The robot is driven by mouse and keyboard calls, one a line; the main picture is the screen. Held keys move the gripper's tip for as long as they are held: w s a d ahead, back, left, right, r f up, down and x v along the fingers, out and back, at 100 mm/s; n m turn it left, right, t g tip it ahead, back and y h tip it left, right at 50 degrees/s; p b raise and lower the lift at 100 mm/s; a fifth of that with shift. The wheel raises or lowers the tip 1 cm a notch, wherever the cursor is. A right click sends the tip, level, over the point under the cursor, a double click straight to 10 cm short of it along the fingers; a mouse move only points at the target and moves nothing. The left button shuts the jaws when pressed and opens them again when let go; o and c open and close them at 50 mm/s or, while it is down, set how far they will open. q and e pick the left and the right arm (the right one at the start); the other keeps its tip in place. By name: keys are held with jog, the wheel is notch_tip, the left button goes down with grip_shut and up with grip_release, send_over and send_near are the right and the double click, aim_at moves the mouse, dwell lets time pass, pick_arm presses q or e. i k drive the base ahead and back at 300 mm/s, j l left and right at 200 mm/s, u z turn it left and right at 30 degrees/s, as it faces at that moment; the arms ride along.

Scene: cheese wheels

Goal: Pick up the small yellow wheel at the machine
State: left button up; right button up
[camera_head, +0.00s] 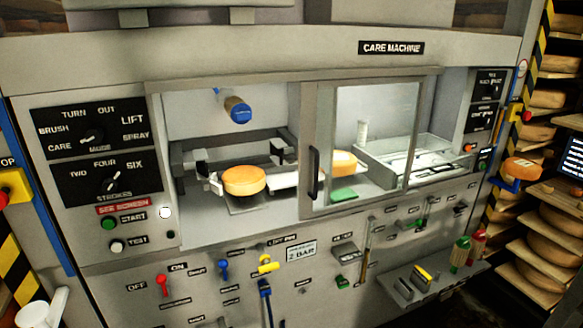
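A yellow-orange cheese wheel (244,181) sits in the open left bay of the care machine (330,62), on a small grey plate, with grey clamp-like parts close beside it. A second yellow wheel (343,162) is partly hidden behind the frame of the clear sliding door (372,140). A third, orange-yellow wheel (523,168) rests on a blue holder at the machine's right side. I cannot tell by size which is the small one. No gripper fingers show. A white rounded part at the bottom left edge may belong to my arm.
A blue-capped nozzle (238,109) hangs above the bay. The door's dark handle (314,173) and coloured levers stick out in front. A low shelf (420,285) holds brushes and bottles. Racks of wheels (555,235) and a screen stand at right.

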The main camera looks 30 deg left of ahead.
aim_at(244, 180)
jog(key=u, duration=2.45)
jog(key=z, duration=0.15)
jog(key=l+z, duration=0.35)
jog(key=i+l+z, duration=0.2)
jog(key=z, duration=0.2)
jog(key=i+l+z, duration=0.15)
jog(key=l+z, duration=0.2)
